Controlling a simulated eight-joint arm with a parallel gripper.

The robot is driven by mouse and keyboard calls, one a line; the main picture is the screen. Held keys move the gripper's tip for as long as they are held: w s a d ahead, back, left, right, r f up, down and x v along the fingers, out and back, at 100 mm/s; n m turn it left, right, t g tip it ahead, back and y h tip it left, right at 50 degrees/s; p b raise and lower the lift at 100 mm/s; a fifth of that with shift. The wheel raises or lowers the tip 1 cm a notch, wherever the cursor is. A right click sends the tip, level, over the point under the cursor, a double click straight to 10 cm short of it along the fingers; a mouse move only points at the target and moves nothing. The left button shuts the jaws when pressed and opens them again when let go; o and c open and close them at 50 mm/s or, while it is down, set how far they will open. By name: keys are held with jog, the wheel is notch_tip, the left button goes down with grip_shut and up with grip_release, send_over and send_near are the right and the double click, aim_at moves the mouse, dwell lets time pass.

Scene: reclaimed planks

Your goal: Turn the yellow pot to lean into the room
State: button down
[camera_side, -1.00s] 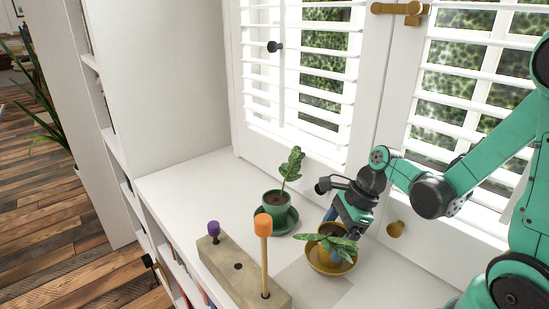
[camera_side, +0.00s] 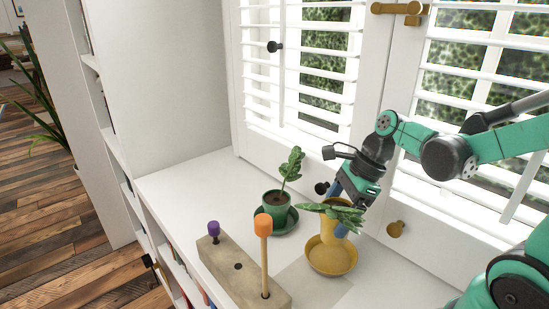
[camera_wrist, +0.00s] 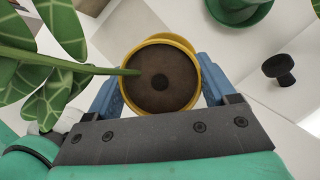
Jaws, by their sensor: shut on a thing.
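The yellow pot (camera_side: 334,229) holds a plant with broad, pale-veined green leaves (camera_side: 345,212). My gripper (camera_wrist: 160,88) is shut on the pot, with one blue finger on each side of it. The pot is held upright or nearly so, above its yellow saucer (camera_side: 331,259), which stands on the white sill. In the wrist view I look down on the pot's yellow rim (camera_wrist: 160,38) and brown soil (camera_wrist: 160,85). The stem leans out to the left there, and the leaves hang past the rim.
A green potted plant (camera_side: 277,205) on a green saucer stands left of the yellow saucer. A wooden block (camera_side: 239,267) with an orange-topped peg (camera_side: 263,226) and a purple peg (camera_side: 214,229) lies in front. Shuttered windows (camera_side: 318,75) and a brass knob (camera_side: 396,228) are behind.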

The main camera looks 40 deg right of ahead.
notch_tip(320, 180, up, 7)
jog(key=shift+r, duration=0.15)
dwell(0.6)
jog(key=shift+m, duration=0.6)
notch_tip(320, 180, down, 8)
jog(key=shift+w+d+f, duration=0.1)
jog(key=shift+w, duration=0.05)
jog(key=shift+f+t, duration=0.3)
jog(key=shift+f, duration=1.8)
